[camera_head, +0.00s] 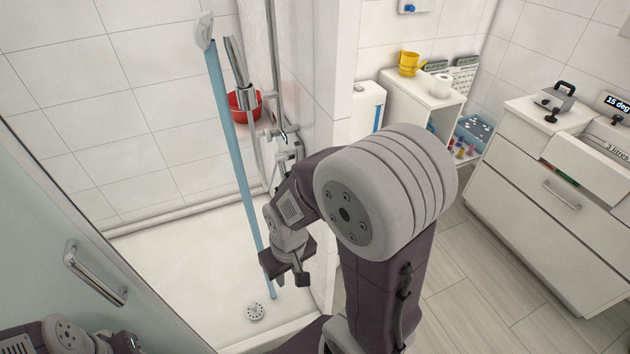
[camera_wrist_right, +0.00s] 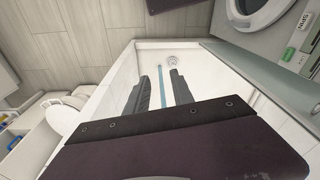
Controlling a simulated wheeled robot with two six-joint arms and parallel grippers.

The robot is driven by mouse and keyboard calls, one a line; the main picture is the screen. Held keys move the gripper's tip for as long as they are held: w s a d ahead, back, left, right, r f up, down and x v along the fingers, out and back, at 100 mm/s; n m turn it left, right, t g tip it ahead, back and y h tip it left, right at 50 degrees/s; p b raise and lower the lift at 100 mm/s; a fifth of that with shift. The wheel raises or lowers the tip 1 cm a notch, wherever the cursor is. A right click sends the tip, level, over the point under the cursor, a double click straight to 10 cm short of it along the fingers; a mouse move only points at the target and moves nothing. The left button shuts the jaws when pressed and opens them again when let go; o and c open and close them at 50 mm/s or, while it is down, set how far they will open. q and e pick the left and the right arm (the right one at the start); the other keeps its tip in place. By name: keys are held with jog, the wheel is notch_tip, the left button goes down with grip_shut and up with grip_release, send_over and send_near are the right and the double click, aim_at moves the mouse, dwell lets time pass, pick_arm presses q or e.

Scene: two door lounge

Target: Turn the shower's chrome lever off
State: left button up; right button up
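The shower's chrome fittings (camera_head: 283,138) are on the wall at the right side of the shower, partly hidden by my right arm. A small chrome lever seems to be among them, but its position is hard to tell. A straight pale blue column (camera_head: 240,170), which looks like running water, drops from the shower head (camera_head: 204,32) to near the drain (camera_head: 255,312). My right gripper (camera_head: 287,276) points down over the shower tray, below and apart from the fittings. In the wrist view its fingers (camera_wrist_right: 159,82) are apart and empty. My left gripper (camera_head: 122,343) barely shows at the bottom left.
A glass panel with a handle (camera_head: 96,274) stands at the left. A red bowl (camera_head: 244,105) is by the shower wall. A white shelf (camera_head: 425,90) and drawer unit (camera_head: 545,190) stand to the right. The shower tray (camera_head: 170,270) is mostly clear.

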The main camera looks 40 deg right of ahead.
jog(key=w+d+f+n+g+h+b, duration=0.25)
jog(key=d+f+n+h+b, duration=0.2)
jog(key=f+n+b, duration=0.35)
jog(key=n+t+h+b, duration=0.45)
jog(key=n+h, duration=0.45)
jog(key=n, duration=0.6)
send_near(283, 180)
jog(key=s+d+f, duration=0.4)
jog(key=s+f, duration=0.4)
jog(key=w+a+r+n+t+h+b, duration=0.2)
jog(key=w+a+r+n+t+h, duration=0.15)
jog(key=w+n, duration=0.2)
jog(key=shift+t, duration=0.35)
jog(key=x, duration=0.4)
jog(key=w+x, duration=0.1)
jog(key=x, duration=0.4)
jog(key=shift+a+r+b, duration=0.15)
jog(key=shift+b, duration=0.2)
jog(key=shift+s, duration=0.1)
